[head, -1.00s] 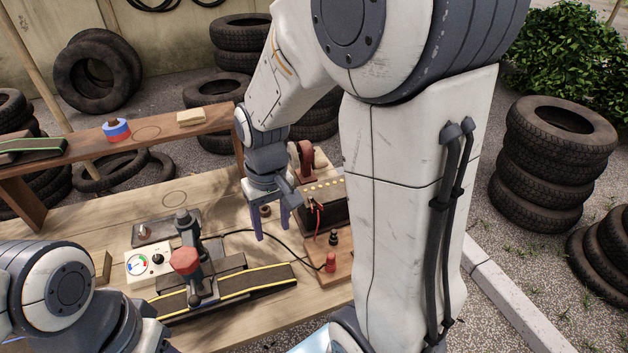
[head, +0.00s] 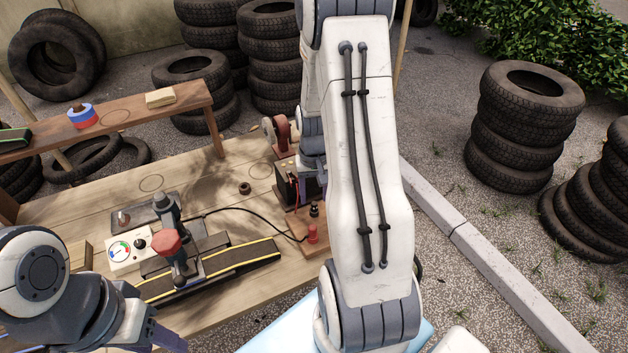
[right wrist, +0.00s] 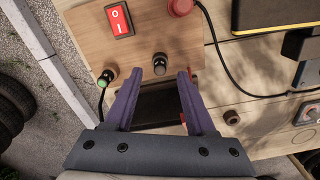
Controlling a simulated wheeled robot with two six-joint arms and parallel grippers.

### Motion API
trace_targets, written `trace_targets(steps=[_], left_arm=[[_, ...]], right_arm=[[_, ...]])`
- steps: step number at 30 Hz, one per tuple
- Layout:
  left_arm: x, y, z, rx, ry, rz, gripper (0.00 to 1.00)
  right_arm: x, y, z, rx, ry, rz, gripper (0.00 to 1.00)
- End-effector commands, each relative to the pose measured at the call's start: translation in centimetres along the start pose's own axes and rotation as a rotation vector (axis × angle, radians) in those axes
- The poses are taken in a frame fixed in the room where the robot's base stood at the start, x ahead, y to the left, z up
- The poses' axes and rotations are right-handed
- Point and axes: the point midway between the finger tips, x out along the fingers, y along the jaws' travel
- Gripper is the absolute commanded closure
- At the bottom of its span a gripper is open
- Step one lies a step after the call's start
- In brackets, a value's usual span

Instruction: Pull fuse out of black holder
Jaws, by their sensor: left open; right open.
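In the right wrist view a black holder (right wrist: 159,70) with a grey top stands upright on the wooden board, just beyond and between my right fingertips. I cannot tell the fuse apart from its holder. The holder also shows in the head view (head: 314,209), left of my right arm. My right gripper (right wrist: 170,74) is open and empty, its purple fingers apart; in the head view it is mostly hidden by my arm. My left gripper (head: 165,343) is only partly in view at the bottom edge of the head view, open, away from the board.
The board (right wrist: 140,45) also carries a red rocker switch (right wrist: 119,19), a red button (right wrist: 180,6) and a green-topped black part (right wrist: 106,77). A dark box (head: 290,184) with red wiring stands behind. A black cable (head: 258,216) runs across the table to the left.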

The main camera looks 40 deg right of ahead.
Motion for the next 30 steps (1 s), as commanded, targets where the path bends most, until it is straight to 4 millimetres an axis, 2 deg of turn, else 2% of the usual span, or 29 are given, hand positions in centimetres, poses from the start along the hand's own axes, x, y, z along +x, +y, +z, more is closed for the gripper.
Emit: trace_targets(steps=[6, 16, 20, 21, 23, 24, 25, 30], left_arm=[[0.0, 0.0, 0.0, 0.000, 0.000, 0.000, 0.50], [0.0, 0.0, 0.0, 0.000, 0.000, 0.000, 0.50], [0.0, 0.0, 0.0, 0.000, 0.000, 0.000, 0.50], [0.0, 0.0, 0.0, 0.000, 0.000, 0.000, 0.50], [0.0, 0.0, 0.0, 0.000, 0.000, 0.000, 0.50], [0.0, 0.0, 0.0, 0.000, 0.000, 0.000, 0.50], [0.0, 0.0, 0.0, 0.000, 0.000, 0.000, 0.50], [0.0, 0.0, 0.0, 0.000, 0.000, 0.000, 0.50]], right_arm=[[2.0, 0.0, 0.0, 0.000, -0.001, 0.000, 0.44], [2.3, 0.0, 0.0, 0.000, 0.002, 0.000, 0.44], [2.3, 0.0, 0.0, 0.000, 0.001, 0.000, 0.94], [2.3, 0.0, 0.0, 0.000, 0.001, 0.000, 1.00], [2.3, 0.0, 0.0, 0.000, 0.001, 0.000, 1.00], [2.3, 0.0, 0.0, 0.000, 0.001, 0.000, 0.89], [2.3, 0.0, 0.0, 0.000, 0.001, 0.000, 1.00], [2.3, 0.0, 0.0, 0.000, 0.001, 0.000, 1.00]])
